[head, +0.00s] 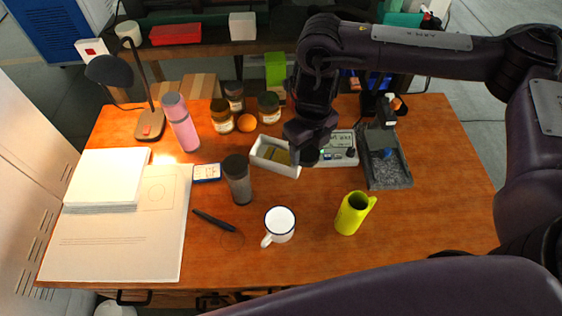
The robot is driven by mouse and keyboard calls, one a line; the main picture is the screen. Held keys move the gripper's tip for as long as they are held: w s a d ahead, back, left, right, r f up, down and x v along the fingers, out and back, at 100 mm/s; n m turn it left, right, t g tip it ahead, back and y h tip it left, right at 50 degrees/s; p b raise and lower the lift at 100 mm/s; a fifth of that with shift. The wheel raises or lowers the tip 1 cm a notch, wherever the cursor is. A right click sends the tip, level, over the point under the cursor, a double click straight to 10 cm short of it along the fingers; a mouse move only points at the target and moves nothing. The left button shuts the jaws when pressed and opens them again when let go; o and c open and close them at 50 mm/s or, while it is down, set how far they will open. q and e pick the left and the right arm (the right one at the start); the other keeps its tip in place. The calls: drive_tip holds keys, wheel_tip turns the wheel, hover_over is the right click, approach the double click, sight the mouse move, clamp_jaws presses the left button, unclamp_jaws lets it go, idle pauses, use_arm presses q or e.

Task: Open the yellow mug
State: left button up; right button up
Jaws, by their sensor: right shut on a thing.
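The yellow mug (350,217) stands upright on the wooden table, right of the white enamel mug, with its handle to the right. A dark round area shows at its top; it is too small to tell for certain whether this is an open mouth. My right gripper (307,150) is above the table, up and left of the yellow mug and apart from it. It is shut on a small dark thing that blends with the dark fingers; I cannot tell its shape well. My left gripper is not in view.
A white mug (280,224), a dark-lidded tumbler (238,182) and a pen (214,220) are left of the yellow mug. A white box (272,158) and a grey tray (388,158) flank the gripper. The table's right side (445,160) is clear.

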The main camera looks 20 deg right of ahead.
drive_tip(key=shift+d+r+m, duration=0.1)
drive_tip(key=shift+d+m, duration=0.05)
drive_tip(key=shift+m, duration=0.45)
drive_tip(key=shift+f, duration=0.35)
wheel_tip(320, 180, down, 6)
drive_tip(key=b, duration=0.4)
hover_over(302, 195)
drive_tip(key=shift+m, duration=0.3)
wheel_tip(302, 195, down, 9)
drive_tip(key=shift+f, duration=0.1)
drive_tip(key=shift+f+b, duration=0.3)
drive_tip(key=shift+f, duration=0.15)
wheel_tip(302, 195, down, 3)
drive_tip(key=shift+f+b, duration=0.1)
drive_tip(key=shift+b, duration=0.45)
drive_tip(key=shift+f, duration=0.1)
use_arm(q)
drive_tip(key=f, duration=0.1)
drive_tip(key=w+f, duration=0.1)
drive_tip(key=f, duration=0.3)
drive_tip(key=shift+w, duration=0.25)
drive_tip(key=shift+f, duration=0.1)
use_arm(e)
drive_tip(key=shift+f, duration=0.1)
